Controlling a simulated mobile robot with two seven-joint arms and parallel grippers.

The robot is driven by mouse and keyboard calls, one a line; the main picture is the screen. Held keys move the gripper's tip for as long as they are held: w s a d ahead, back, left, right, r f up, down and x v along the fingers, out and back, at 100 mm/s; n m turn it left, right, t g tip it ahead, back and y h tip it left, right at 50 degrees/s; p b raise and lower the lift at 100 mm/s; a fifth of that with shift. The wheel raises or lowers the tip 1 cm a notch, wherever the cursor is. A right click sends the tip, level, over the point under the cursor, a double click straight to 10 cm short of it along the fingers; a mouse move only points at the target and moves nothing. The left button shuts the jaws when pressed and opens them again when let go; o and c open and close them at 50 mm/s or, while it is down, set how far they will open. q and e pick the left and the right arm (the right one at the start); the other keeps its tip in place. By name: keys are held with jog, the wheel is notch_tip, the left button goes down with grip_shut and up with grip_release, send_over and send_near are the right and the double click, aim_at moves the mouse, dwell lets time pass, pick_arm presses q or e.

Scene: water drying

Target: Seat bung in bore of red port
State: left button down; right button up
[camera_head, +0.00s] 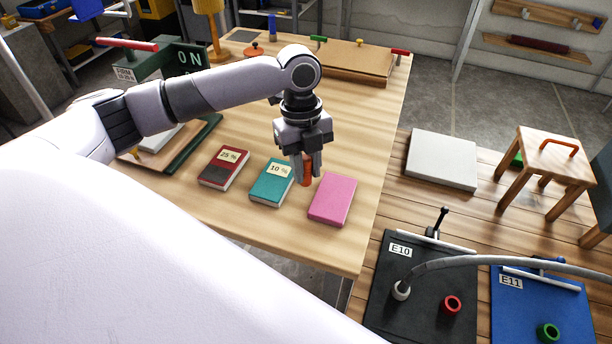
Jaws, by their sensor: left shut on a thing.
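My left gripper (307,176) points down over the light wooden table, between the teal book and the pink block. It is shut on a small orange-red bung (306,167), partly hidden by the fingers. I cannot tell whether the bung touches the table. The red port (452,305) is a short ring with a dark open bore on the black E10 panel (385,319), at the lower right. My right gripper is not in view.
A teal book (271,187), a dark red book (222,170) and a pink block (333,199) lie near the gripper. A grey hose (470,261) runs from a white port (401,290) over both panels. The blue E11 panel (520,315) carries a green port (548,333).

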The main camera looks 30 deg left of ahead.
aim_at(307, 184)
pick_arm(q)
jog(key=shift+f, duration=1.55)
jog(key=c, duration=0.9)
grip_release()
jog(key=shift+f, duration=0.15)
